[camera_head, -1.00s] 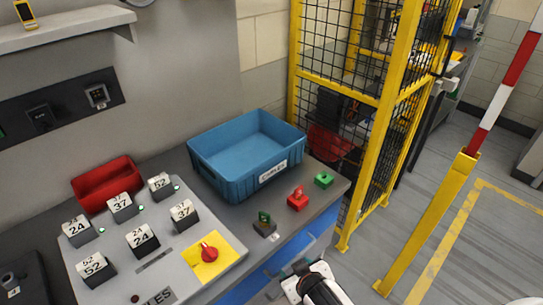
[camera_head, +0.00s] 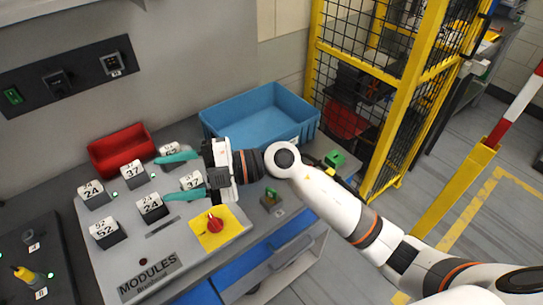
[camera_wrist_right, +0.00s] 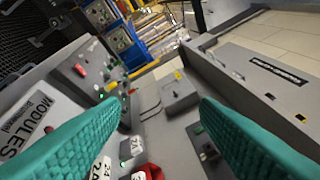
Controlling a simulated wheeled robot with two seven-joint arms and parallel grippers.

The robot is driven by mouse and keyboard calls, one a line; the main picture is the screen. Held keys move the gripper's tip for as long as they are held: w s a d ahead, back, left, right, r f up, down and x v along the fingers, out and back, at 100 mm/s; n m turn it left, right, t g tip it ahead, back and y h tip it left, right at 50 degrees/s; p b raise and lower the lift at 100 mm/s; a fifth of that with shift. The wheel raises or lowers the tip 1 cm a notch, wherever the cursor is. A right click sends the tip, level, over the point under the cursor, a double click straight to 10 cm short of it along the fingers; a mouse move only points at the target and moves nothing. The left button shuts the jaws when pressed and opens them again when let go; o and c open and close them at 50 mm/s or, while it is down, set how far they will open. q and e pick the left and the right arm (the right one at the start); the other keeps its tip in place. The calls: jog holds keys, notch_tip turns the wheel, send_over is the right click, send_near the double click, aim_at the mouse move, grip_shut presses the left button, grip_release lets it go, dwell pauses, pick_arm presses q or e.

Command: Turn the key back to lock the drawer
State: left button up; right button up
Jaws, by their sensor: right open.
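My right gripper (camera_head: 180,176) is open and empty above the sloped module panel (camera_head: 165,248), its two teal fingers pointing left. In the right wrist view its fingers (camera_wrist_right: 162,102) are spread, with nothing between them. A small yellow-handled piece (camera_head: 22,273) stands on a dark unit at the lower left, well away from the fingers; I cannot tell whether it is the key. My left gripper is not in view.
A red rotary knob (camera_head: 215,224) sits on a yellow plate, near several numbered blocks. Behind are a red bin (camera_head: 121,146) and a blue crate (camera_head: 230,118). A green-topped block (camera_head: 271,200) and a green block (camera_head: 336,158) lie near my arm.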

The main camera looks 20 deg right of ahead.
notch_tip(320, 180, down, 4)
jog(key=n+g+h, duration=0.2)
jog(key=h, duration=0.2)
jog(key=m+h, duration=0.5)
jog(key=h, duration=0.9)
send_over(271, 189)
notch_tip(271, 189, down, 5)
notch_tip(271, 189, down, 10)
jog(key=p, duration=0.3)
jog(key=shift+s, duration=0.1)
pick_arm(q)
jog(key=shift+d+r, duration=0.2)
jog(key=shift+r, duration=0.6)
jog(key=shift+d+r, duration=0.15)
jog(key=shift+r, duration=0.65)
pick_arm(e)
jog(key=shift+f, duration=0.65)
